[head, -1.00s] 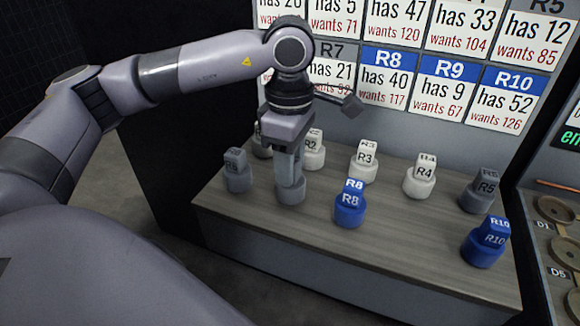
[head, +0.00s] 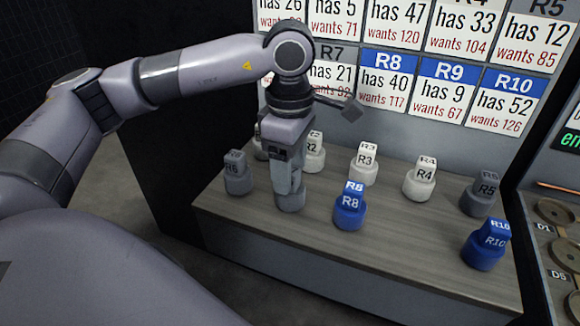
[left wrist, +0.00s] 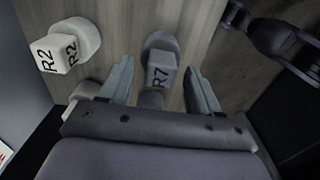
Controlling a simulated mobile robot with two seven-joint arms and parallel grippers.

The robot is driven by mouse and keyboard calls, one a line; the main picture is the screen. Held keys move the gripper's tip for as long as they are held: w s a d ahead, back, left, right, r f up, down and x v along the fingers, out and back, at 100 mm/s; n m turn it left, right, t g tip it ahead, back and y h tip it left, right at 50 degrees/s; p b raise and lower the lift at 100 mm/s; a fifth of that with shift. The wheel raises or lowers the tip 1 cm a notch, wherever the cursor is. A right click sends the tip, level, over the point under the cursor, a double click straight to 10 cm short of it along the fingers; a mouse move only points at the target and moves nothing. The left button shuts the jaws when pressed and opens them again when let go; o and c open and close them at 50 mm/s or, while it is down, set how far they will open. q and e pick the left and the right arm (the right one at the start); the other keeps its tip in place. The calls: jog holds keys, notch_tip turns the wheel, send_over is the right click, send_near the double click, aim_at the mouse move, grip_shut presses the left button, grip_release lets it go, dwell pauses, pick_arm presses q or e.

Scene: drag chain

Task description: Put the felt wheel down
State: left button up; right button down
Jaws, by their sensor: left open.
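The grey piece marked R7 (head: 290,201) stands upright on the wooden tabletop, a round base with a block-like top. I take it to be the felt wheel's piece, but cannot tell this from its look. My left gripper (head: 291,186) points straight down over it. In the left wrist view, R7 (left wrist: 158,50) lies between the two spread fingers of the left gripper (left wrist: 160,82), with a gap visible on each side. The fingers hide part of R7's top in the head view.
White R2 (head: 314,152), R3 (head: 364,170) and R4 (head: 420,184) stand behind. Grey R6 (head: 238,177) is left of the gripper, and blue R8 (head: 349,209) is right. Grey R5 (head: 480,198) and blue R10 (head: 484,248) stand at the right end. The front strip is bare.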

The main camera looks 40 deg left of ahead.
pick_arm(q)
notch_tip(320, 180, up, 11)
jog(key=p, duration=0.1)
jog(key=shift+r, duration=0.15)
jog(key=shift+s, duration=0.1)
dwell(0.5)
